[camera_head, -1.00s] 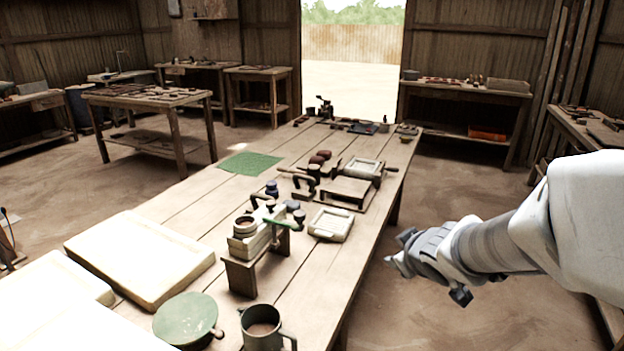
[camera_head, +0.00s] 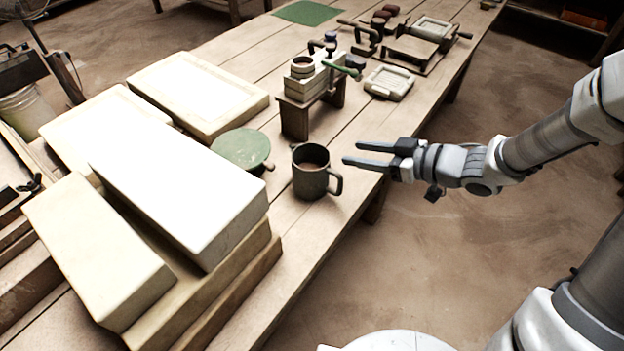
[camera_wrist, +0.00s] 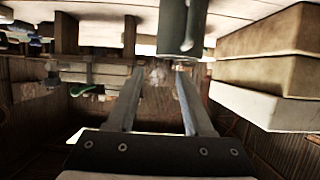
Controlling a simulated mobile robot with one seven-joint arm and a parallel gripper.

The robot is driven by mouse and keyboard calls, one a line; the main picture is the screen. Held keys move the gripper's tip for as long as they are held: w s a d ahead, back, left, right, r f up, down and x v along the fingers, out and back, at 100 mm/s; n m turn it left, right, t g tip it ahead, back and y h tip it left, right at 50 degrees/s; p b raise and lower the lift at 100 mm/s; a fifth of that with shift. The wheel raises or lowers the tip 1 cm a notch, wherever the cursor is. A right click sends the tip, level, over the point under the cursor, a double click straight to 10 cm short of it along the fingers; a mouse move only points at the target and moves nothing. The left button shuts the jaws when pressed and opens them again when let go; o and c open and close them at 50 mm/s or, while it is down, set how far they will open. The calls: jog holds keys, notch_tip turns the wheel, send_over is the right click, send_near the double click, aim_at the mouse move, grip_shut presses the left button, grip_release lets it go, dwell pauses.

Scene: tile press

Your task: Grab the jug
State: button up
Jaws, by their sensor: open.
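The jug (camera_head: 310,178) is a dark grey-green cylindrical mug with brown contents and a handle on its right side. It stands upright near the table's right edge in the head view. My gripper (camera_head: 349,154) is open and empty just right of the jug, its fingers pointing left toward it with a gap between. In the wrist view, which looks upside down, the jug (camera_wrist: 176,22) shows at the top centre, beyond the tips of my gripper (camera_wrist: 155,72).
A green round disc (camera_head: 242,148) lies left of the jug. Pale blocks (camera_head: 180,190) are stacked in front-left. A small wooden stand (camera_head: 308,108) with pale pieces is behind it. A framed tile mould (camera_head: 390,82) lies further back. Open floor is right of the table (camera_head: 300,250).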

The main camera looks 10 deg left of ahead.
jog(key=b, duration=0.2)
send_near(313, 147)
jog(key=a+f, duration=0.1)
jog(key=a, duration=0.1)
jog(key=b+x, duration=0.1)
jog(key=x, duration=0.1)
jog(key=b+x, duration=0.1)
jog(key=x, duration=0.1)
jog(key=b+x, duration=0.1)
jog(key=shift+w+a+f, duration=0.2)
jog(key=shift+w, duration=0.25)
jog(key=shift+r, duration=0.1)
grip_shut()
dwell(0.7)
